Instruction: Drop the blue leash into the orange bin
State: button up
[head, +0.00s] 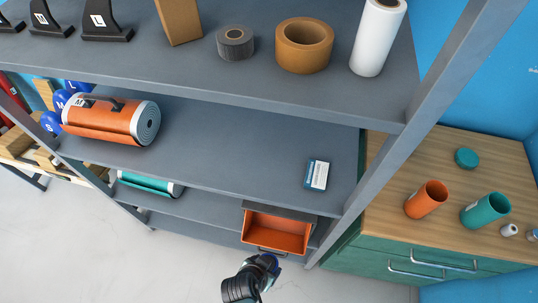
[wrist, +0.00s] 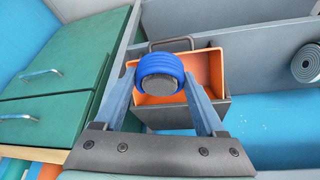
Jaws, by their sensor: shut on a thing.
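The blue leash (wrist: 161,68) is a coiled blue cord around a dark core, held between the two fingers of my gripper (wrist: 162,82) in the wrist view. In the head view my gripper (head: 266,264) is at the bottom centre, with a little blue showing at its tip. The orange bin (head: 277,233) is on a low shelf, open at the top, with an orange inside and grey outer wall. My gripper is just in front of it in the head view. In the wrist view the bin (wrist: 206,68) is behind the leash, which hides part of its inside.
A grey shelf unit (head: 240,160) surrounds the bin, with its upright (head: 385,150) to the right. A green cabinet (head: 400,266) stands at right. Floor at lower left is clear.

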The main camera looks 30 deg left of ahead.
jog(key=w+a+f+b, duration=0.2)
jog(key=w+a+b, duration=0.1)
jog(key=w+b, duration=0.4)
jog(key=shift+w+f, duration=0.3)
jog(key=shift+w, duration=1.4)
jog(key=o, duration=1.4)
jog(key=p+v, duration=0.1)
jog(key=v, duration=1.2)
